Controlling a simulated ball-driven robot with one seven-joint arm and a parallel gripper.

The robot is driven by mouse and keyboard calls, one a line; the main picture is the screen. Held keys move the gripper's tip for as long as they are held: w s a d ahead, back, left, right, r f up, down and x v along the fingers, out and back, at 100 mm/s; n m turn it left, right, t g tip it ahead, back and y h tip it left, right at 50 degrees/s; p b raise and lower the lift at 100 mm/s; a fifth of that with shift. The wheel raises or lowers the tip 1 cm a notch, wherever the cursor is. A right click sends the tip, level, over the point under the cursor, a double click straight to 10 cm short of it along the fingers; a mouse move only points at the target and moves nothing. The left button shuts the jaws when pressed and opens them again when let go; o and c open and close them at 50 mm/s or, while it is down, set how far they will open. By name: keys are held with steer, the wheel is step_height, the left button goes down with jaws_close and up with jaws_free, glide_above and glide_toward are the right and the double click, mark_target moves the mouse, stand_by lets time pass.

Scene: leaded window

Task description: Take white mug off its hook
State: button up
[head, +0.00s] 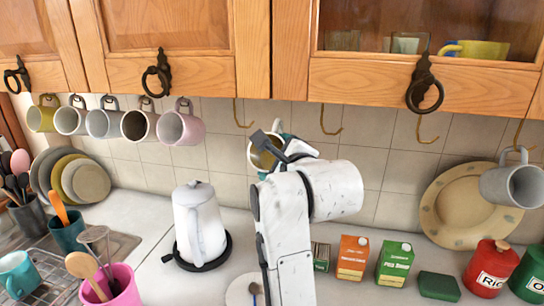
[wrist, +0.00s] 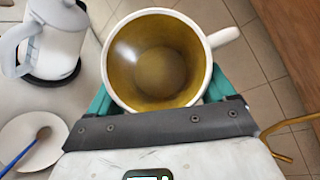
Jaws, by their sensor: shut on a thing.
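The white mug (wrist: 157,60), white outside with an olive-yellow inside, is between the teal fingers of my gripper (wrist: 160,92) in the wrist view. My gripper is shut on it. The mug's mouth faces the wrist camera and its handle (wrist: 224,37) points right. A brass hook (wrist: 288,135) shows at the lower right of the wrist view, apart from the handle. In the head view the mug (head: 262,160) is partly hidden by my gripper, below the cabinets and in front of the tiles. Empty hooks (head: 240,114) and (head: 330,120) hang on either side of it.
Several other mugs (head: 72,118) hang in a row at the left, and a grey mug (head: 515,183) hangs at the right. A white kettle (head: 199,225) stands below left. Boxes (head: 394,262) and a red canister (head: 487,268) stand on the counter. Cabinets (head: 170,75) overhang.

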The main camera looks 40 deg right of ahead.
steer(key=s+a+f+b, duration=0.2)
steer(key=s+a+f, duration=0.2)
steer(key=s+a, duration=0.4)
steer(key=s+a+f+b, duration=0.2)
steer(key=s+a, duration=0.6)
steer(key=a, duration=0.8)
steer(key=shift+s+a+f+b, duration=0.2)
steer(key=shift+s+f+b, duration=0.15)
steer(key=shift+f, duration=0.6)
stand_by(3.8)
stand_by(0.8)
